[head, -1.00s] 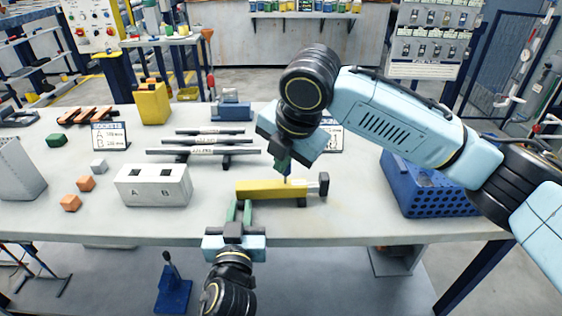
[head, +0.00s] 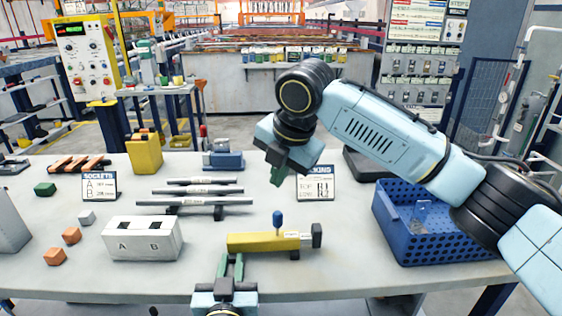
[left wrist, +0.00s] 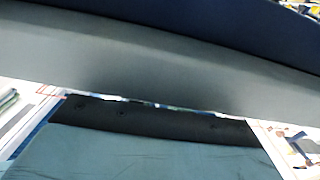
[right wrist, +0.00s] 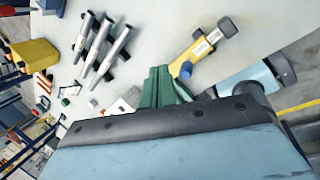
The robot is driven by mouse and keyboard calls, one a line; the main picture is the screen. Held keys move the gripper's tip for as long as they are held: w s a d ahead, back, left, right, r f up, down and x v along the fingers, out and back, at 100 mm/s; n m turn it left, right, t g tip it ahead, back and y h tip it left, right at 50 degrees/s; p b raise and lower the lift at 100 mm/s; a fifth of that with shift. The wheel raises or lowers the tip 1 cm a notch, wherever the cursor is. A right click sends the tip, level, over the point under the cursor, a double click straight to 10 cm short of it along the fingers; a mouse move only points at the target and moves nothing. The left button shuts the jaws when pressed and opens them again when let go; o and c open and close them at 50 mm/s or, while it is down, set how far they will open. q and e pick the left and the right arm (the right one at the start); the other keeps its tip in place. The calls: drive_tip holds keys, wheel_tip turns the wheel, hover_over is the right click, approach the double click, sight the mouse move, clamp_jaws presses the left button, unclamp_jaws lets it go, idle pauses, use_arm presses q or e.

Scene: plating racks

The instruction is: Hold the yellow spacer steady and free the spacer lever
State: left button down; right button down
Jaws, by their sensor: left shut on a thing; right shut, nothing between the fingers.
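The yellow spacer (head: 252,243) lies near the table's front edge, with a pale labelled section and a dark end block at its right. The spacer lever (head: 277,219), with a blue knob, stands up from it. Both the spacer (right wrist: 195,53) and the lever (right wrist: 186,70) also show in the right wrist view. My left gripper (head: 232,262) is shut on the spacer's left part from the front. My right gripper (head: 277,178) is shut and empty, above and behind the lever, apart from it. The left wrist view shows no clear detail of the grip.
A grey block marked A and B (head: 142,243) stands left of the spacer. A blue perforated crate (head: 437,250) stands right. A sign (head: 316,187) stands behind my right gripper. The table right of the spacer is clear.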

sight(278, 223)
drive_tip(key=shift+w+d+r, duration=0.2)
drive_tip(key=shift+w+r, duration=0.35)
drive_tip(key=shift+w, duration=0.1)
drive_tip(key=shift+w+d+r, duration=0.15)
drive_tip(key=shift+w+r, duration=0.35)
drive_tip(key=shift+w, duration=0.15)
